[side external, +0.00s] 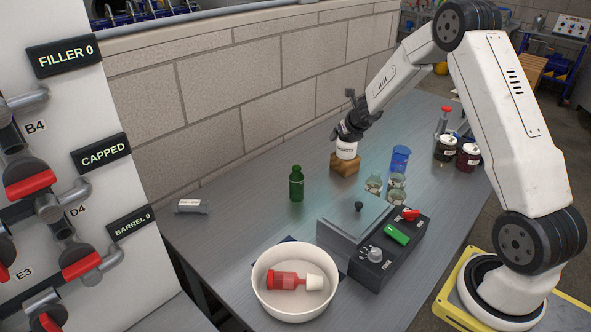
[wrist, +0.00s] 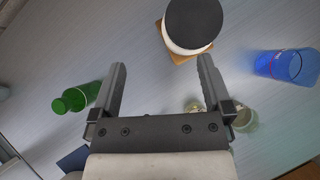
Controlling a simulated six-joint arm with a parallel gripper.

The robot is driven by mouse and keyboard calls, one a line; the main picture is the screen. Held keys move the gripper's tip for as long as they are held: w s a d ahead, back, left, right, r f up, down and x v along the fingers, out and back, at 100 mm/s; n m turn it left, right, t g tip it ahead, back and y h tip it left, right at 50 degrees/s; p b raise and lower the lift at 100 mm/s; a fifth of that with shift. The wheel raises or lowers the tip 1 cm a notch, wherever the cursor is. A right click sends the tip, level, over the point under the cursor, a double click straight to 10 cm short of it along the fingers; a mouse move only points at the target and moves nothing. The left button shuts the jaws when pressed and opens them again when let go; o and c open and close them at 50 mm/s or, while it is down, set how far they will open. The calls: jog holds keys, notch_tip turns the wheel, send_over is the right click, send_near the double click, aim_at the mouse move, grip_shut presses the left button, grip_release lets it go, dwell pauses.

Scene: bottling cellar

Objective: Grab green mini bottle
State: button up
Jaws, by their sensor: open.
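The green mini bottle (side external: 296,184) stands upright on the grey table, left of the wooden block in the side view. In the wrist view the green bottle (wrist: 80,97) lies outside the left finger, partly hidden behind it. My gripper (wrist: 163,66) is open with nothing held between its fingers. In the side view my gripper (side external: 350,124) is up and to the right of the bottle, close to a white jar (side external: 346,150). I cannot tell there whether it touches the jar.
The white jar stands on a wooden block (side external: 344,169); its dark lid (wrist: 193,20) shows beyond the fingertips. A blue cup (side external: 400,158) and clear jars (side external: 374,184) stand right. A control box (side external: 372,268) and white bowl (side external: 262,299) are in front. Table left of the bottle is mostly clear.

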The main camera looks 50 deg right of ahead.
jog(key=s+a+r+n+t+y, duration=0.1)
jog(key=a+r+n+t+y, duration=0.5)
jog(key=a+n+y, duration=0.6)
jog(key=g+h, duration=0.1)
send_near(303, 176)
jog(key=x, duration=0.4)
jog(key=shift+w+a+f, duration=0.1)
jog(key=shift+w+a, duration=0.05)
jog(key=shift+w, duration=0.05)
jog(key=shift+x, duration=3.95)
jog(key=shift+f, duration=0.1)
jog(key=shift+s, duration=0.1)
grip_shut()
